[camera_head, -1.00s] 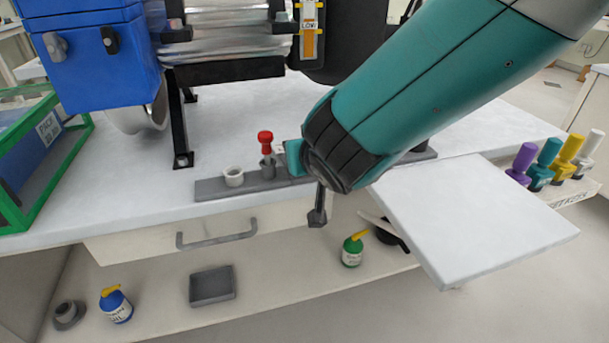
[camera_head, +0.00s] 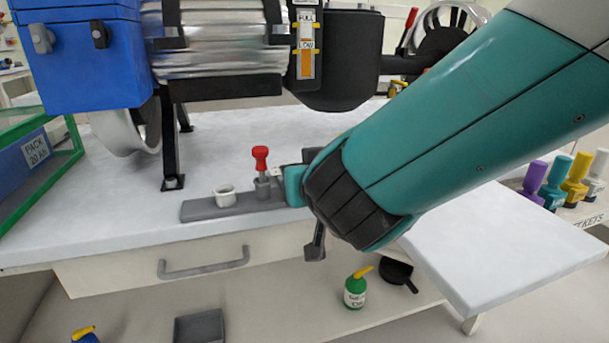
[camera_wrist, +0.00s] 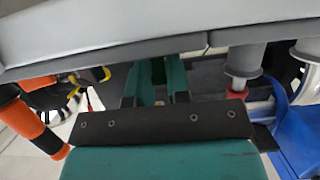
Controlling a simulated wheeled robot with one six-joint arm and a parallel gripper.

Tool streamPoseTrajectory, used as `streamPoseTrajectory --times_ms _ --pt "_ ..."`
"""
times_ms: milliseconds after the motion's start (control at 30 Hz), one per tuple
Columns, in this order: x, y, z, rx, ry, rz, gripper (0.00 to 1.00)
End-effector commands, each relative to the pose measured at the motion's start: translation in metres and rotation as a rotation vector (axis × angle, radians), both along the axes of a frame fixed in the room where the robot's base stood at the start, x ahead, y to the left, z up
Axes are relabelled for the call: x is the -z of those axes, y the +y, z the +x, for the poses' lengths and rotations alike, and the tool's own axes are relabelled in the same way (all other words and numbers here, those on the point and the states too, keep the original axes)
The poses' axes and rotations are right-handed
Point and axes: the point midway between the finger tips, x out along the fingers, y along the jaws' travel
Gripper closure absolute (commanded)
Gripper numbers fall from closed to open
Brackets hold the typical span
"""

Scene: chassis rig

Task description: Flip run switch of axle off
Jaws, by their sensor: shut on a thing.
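A grey strip (camera_head: 200,209) lies along the bench's front edge. It carries a white cup (camera_head: 224,195) and an upright red-topped handle (camera_head: 261,158) in a grey socket. The red top also shows in the wrist view (camera_wrist: 237,93). I cannot tell which part is the run switch. My gripper (camera_head: 284,178) is low over the strip, just right of the red-topped handle. In the wrist view my gripper's teal fingers (camera_wrist: 159,80) point to the bench edge. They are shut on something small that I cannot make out. My arm hides the strip's right end.
Behind stand a blue box (camera_head: 85,62), a silver drum (camera_head: 215,40) on black legs and a gauge (camera_head: 306,50). A white side board (camera_head: 500,245) juts out at right, near several coloured keys (camera_head: 553,182). A drawer handle (camera_head: 204,268) is below.

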Motion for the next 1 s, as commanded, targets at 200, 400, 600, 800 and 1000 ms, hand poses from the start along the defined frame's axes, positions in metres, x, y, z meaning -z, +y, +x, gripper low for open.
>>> streamPoseTrajectory --times_ms 200,400,600,800,1000 --pt "0.0 0.0 0.0 0.0 0.001 -0.001 0.57" --pt "0.0 0.0 0.0 0.0 0.001 0.0 0.57" --pt "-0.005 -0.003 -0.015 -0.003 0.0 0.0 0.57" --pt "-0.019 -0.015 -0.057 -0.008 -0.001 -0.001 0.57" --pt "-0.033 -0.028 -0.106 -0.009 0.0 0.0 0.57"
